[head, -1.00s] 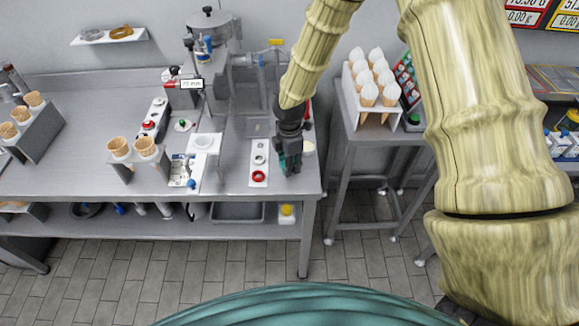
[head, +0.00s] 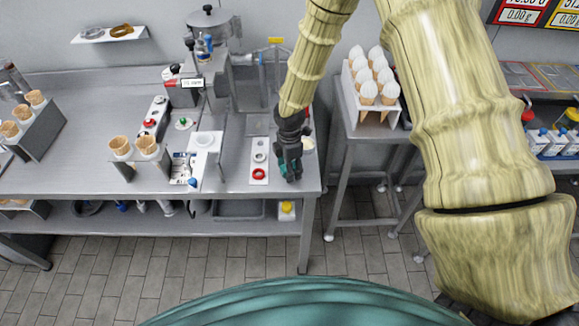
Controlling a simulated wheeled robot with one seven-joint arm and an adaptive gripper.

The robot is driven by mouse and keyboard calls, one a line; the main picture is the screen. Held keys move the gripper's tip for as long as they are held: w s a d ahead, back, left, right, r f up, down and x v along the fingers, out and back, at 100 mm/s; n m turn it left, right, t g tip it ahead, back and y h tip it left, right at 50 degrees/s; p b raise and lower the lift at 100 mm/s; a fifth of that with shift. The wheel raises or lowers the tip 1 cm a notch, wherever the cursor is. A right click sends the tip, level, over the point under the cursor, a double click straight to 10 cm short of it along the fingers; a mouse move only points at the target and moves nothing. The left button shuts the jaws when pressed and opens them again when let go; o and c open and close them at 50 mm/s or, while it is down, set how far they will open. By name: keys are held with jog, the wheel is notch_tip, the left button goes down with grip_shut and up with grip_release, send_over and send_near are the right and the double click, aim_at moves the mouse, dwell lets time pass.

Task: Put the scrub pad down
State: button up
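My gripper (head: 289,174) points down at the front right corner of the steel counter (head: 226,180), just right of a white strip with a red ring. A dark teal patch shows at its fingers, but it is too small to tell whether this is the scrub pad or part of the fingers. I cannot make out the scrub pad for certain anywhere else. The finger gap and any contact with the counter are unclear.
The white strip (head: 259,160) lies close left of the gripper. A cone holder (head: 128,168) and a white stand (head: 207,143) are farther left. Right of the counter, a separate stand holds several filled cones (head: 368,93). The counter's right edge is close to my gripper.

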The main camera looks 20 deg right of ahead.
notch_tip(320, 180, up, 12)
jog(key=b, duration=0.4)
jog(key=shift+r, duration=0.2)
dwell(0.5)
dwell(0.4)
